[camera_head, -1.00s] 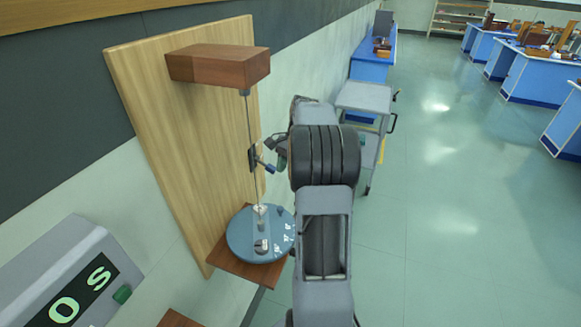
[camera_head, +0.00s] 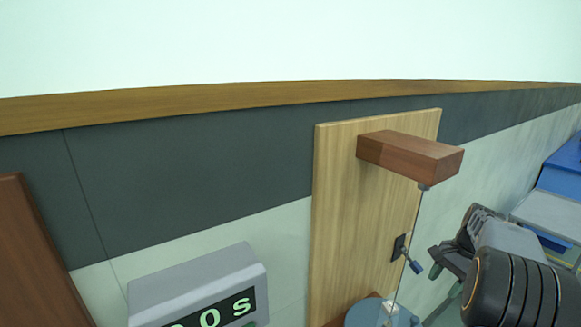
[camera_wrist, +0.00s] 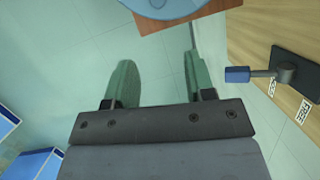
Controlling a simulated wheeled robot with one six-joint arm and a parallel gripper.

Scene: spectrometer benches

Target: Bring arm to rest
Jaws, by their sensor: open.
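My arm stands at the right of the head view, and my gripper (camera_head: 440,272) points left toward the wooden board. In the wrist view my gripper (camera_wrist: 158,82) shows two green fingers spread apart with only floor between them. It is open and empty. A small blue-tipped lever (camera_head: 413,264) on a dark mount sits on the board, just left of the gripper and apart from it. The lever also shows at the right of the wrist view (camera_wrist: 240,75).
A tall wooden board (camera_head: 345,200) on the wall carries a brown block (camera_head: 410,155) with a thin wire hanging to a blue disc (camera_head: 365,315). A grey display box (camera_head: 195,285) stands at lower left. A grey cart (camera_head: 550,212) and blue bench (camera_head: 565,170) are at right.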

